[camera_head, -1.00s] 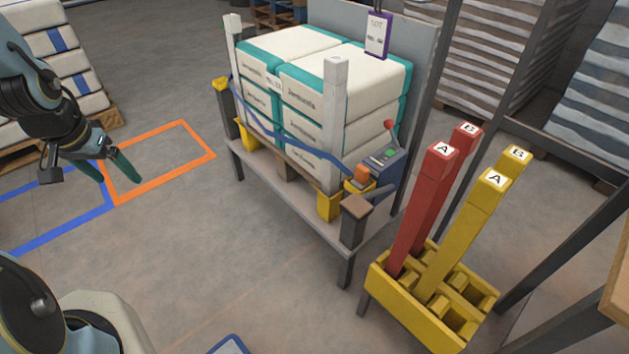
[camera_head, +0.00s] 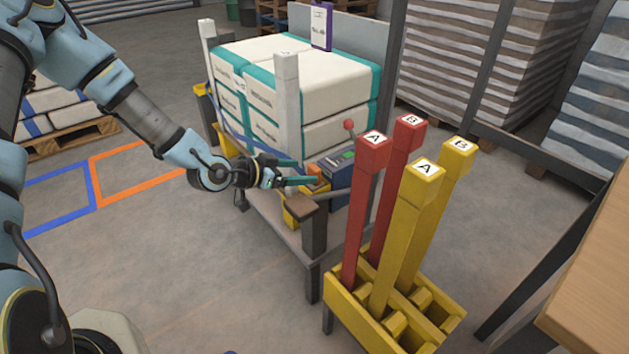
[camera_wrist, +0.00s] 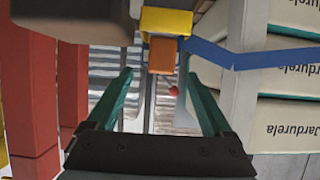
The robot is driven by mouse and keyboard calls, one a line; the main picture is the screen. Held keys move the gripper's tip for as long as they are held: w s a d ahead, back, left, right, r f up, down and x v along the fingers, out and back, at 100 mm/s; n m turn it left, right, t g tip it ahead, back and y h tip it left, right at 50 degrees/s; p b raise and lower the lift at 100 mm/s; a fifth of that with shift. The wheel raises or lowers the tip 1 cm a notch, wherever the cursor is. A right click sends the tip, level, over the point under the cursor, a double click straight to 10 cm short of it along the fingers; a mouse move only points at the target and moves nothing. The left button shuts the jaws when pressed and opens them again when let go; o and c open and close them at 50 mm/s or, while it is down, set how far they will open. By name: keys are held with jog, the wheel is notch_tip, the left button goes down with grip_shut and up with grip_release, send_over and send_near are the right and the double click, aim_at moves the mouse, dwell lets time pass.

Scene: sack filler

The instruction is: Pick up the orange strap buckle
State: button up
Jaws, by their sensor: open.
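The orange strap buckle (camera_head: 315,170) sits at the front corner of the sack stand, by a yellow bracket (camera_head: 297,209). In the wrist view the buckle (camera_wrist: 162,56) lies under a yellow block (camera_wrist: 166,21), and the blue strap (camera_wrist: 250,58) runs off to the right. My gripper (camera_head: 300,172) is open and empty, reaching in from the left close to the buckle. In the wrist view the gripper (camera_wrist: 160,75) has its two green fingers either side of the buckle's line, with the buckle about at the fingertips. I cannot tell whether they touch it.
A white post (camera_head: 288,105) and stacked sacks (camera_head: 340,100) stand behind the gripper. A blue box (camera_head: 335,172) with a red-knobbed lever (camera_head: 350,125) is just beyond the buckle. Red and yellow posts stand in a yellow rack (camera_head: 345,318) at right.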

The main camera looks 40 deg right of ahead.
aim_at(311, 173)
jog(key=shift+f+p+x, duration=0.25)
jog(key=shift+p+x, duration=0.15)
jog(key=shift+x, duration=2.7)
jog(key=shift+w+a, duration=0.1)
jog(key=shift+a, duration=0.05)
jog(key=shift+c, duration=0.2)
grip_shut()
